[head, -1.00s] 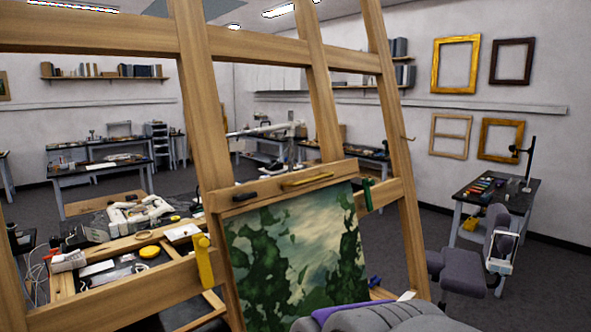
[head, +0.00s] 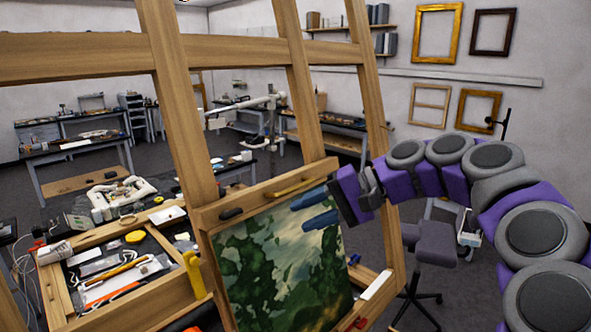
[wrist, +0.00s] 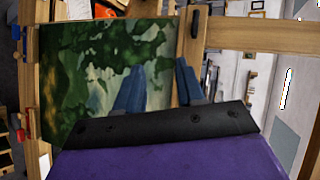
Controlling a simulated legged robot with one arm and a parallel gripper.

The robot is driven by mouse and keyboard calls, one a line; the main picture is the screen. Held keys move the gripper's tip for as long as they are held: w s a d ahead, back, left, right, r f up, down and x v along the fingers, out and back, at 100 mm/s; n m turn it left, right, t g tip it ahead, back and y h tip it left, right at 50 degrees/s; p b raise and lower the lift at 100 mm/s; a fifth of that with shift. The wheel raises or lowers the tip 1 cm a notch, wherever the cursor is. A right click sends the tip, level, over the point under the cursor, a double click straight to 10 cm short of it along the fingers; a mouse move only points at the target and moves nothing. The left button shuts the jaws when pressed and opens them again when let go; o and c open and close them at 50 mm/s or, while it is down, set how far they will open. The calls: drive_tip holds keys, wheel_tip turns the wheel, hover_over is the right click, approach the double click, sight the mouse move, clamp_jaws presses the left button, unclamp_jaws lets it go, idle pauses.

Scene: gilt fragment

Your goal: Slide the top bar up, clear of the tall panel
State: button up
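The tall panel (head: 262,262), painted with green foliage and pale sky, stands upright on the wooden easel. My gripper (head: 299,215) has blue fingers and is in front of the panel's upper right, just below the bar. In the wrist view the fingers (wrist: 158,63) are apart with nothing between them; one overlaps the panel (wrist: 85,75), the other lies near the bar (wrist: 190,45). Contact cannot be told.
Easel uprights (head: 178,110) and a high crossbeam (head: 75,60) frame the panel. A yellow clamp (head: 194,274) is at left, beside an open wooden tray (head: 165,305) with tools. Worktables line the back.

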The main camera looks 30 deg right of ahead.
sight(296, 188)
drive_tip(key=d+r+m+t+p, duration=0.1)
drive_tip(key=d+r+m+t, duration=0.1)
drive_tip(key=d, duration=0.5)
drive_tip(key=d+r+m+t+p, duration=0.1)
drive_tip(key=d+r+m+t, duration=0.15)
drive_tip(key=d, duration=0.55)
drive_tip(key=shift+n+g, duration=0.25)
drive_tip(key=shift+n, duration=0.2)
drive_tip(key=p+x, duration=0.1)
drive_tip(key=x, duration=0.7)
drive_tip(key=p+x, duration=0.1)
drive_tip(key=x, duration=0.8)
drive_tip(key=shift+a+f, duration=0.15)
drive_tip(key=shift+a, duration=0.3)
drive_tip(key=shift+c, duration=0.4)
clamp_jaws()
drive_tip(key=shift+f, duration=0.1)
